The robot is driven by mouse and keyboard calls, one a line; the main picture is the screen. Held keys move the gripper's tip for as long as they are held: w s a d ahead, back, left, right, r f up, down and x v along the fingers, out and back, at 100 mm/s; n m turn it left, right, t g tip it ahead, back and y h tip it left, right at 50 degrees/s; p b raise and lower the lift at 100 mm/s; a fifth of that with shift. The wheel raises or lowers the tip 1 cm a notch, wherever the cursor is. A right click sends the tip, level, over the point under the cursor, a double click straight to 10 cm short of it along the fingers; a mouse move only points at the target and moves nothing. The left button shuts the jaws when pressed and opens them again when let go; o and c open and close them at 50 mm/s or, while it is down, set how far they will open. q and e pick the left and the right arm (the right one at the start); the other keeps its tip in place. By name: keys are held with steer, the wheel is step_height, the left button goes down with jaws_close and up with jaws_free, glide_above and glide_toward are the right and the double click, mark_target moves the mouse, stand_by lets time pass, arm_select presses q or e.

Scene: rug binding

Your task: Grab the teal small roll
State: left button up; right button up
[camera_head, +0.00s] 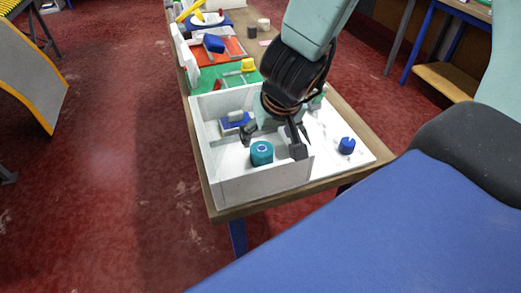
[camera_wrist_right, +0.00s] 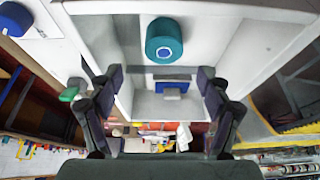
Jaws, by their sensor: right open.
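The teal small roll (camera_head: 262,153) stands inside a white open-topped box (camera_head: 262,188), near its front wall. My left gripper is not in view.
A blue block with a grey piece (camera_head: 235,122) lies in the box behind the roll. A blue roll (camera_head: 347,146) stands on the white board to the right. Green and red trays (camera_head: 208,78) with small items lie farther back on the wooden table.

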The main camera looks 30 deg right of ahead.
mark_target(262, 149)
steer(key=shift+d+f, duration=0.1)
steer(key=shift+f, duration=0.25)
steer(key=shift+w+a+f+b, duration=0.2)
steer(key=shift+w+f+b, duration=0.15)
steer(key=shift+f+b, duration=0.2)
steer(key=shift+w+a+f+b, duration=0.2)
steer(key=shift+w+f+b, duration=0.15)
steer(key=shift+f+b, duration=0.15)
steer(key=shift+s+d+f+b, duration=0.15)
steer(key=shift+d+f+b, duration=0.15)
steer(key=shift+f+b, duration=0.6)
steer(key=shift+f, duration=0.1)
steer(key=w+f+b, duration=0.2)
steer(key=shift+a+f, duration=0.1)
steer(key=shift+f, duration=0.3)
steer(key=shift+s+d+r, duration=0.1)
steer(key=shift+s+d, duration=0.1)
steer(key=shift+s, duration=0.15)
steer(key=shift+c, duration=0.6)
steer(key=shift+w+a, duration=0.2)
steer(key=c, duration=0.4)
steer(key=shift+s+d, duration=0.15)
steer(key=c, duration=0.6)
steer(key=shift+c, duration=0.8)
